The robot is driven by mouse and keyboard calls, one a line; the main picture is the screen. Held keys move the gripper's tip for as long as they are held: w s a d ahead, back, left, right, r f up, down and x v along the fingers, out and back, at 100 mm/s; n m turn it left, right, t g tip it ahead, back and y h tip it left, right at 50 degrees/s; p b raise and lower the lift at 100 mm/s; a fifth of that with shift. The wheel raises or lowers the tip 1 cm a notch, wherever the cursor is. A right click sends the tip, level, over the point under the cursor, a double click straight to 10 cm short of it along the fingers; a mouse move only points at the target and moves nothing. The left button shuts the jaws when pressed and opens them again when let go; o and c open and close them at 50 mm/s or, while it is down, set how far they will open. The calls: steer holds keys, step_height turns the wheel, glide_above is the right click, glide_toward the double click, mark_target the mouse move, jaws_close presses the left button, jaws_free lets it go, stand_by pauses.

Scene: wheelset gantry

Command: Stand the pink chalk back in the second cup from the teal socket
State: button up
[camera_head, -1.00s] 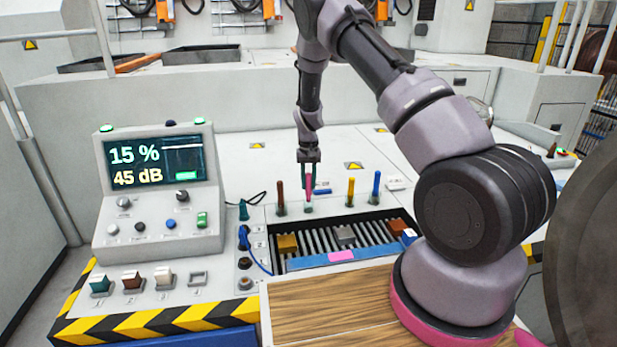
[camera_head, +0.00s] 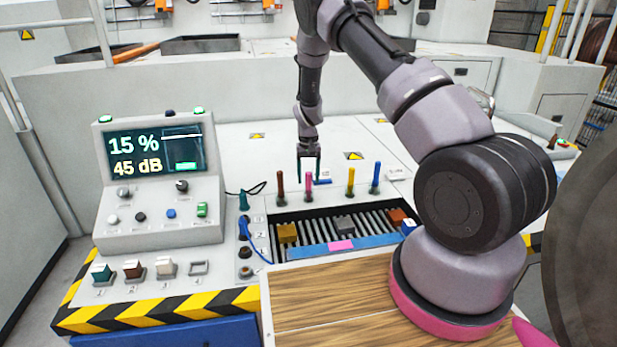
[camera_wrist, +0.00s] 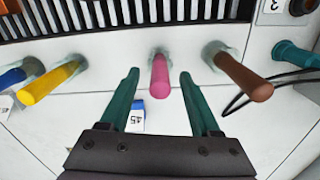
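The pink chalk (camera_head: 309,184) stands upright in a small clear cup, second in the row from the teal socket (camera_head: 244,200). In the wrist view the pink chalk (camera_wrist: 160,78) shows between my fingers, apart from both, its base in its cup (camera_wrist: 158,52). My gripper (camera_head: 308,174) is open and empty, just above and behind the chalk top. Its two teal fingers also show spread in the wrist view (camera_wrist: 159,75). The brown chalk (camera_head: 281,185) stands in the cup nearest the teal socket, which is at the right in the wrist view (camera_wrist: 295,54).
The yellow chalk (camera_head: 350,183) and blue chalk (camera_head: 375,178) stand in cups farther right. A small blue block (camera_wrist: 136,115) lies behind the pink chalk. A slatted tray (camera_head: 372,226) with blocks lies in front. A control panel (camera_head: 158,190) stands left.

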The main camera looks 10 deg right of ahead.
step_height(320, 180, up, 11)
steer(key=shift+f, duration=0.1)
stand_by(0.4)
stand_by(0.4)
steer(key=s+d+r+m+t+y, duration=0.1)
steer(key=s+r, duration=0.3)
steer(key=r, duration=0.5)
steer(key=s+d+r+t, duration=0.1)
steer(key=s+r, duration=0.4)
steer(key=r, duration=0.4)
steer(key=s+d+r+m+t+y, duration=0.15)
steer(key=s+r, duration=0.25)
steer(key=r, duration=0.5)
steer(key=s+d+r+t, duration=0.1)
steer(key=s+r, duration=0.3)
steer(key=s, duration=0.7)
steer(key=s+d+r+t, duration=0.1)
steer(key=s+r, duration=0.3)
steer(key=s, duration=0.8)
steer(key=shift+d+t, duration=0.15)
steer(key=shift+t, duration=0.7)
steer(key=shift+h, duration=0.25)
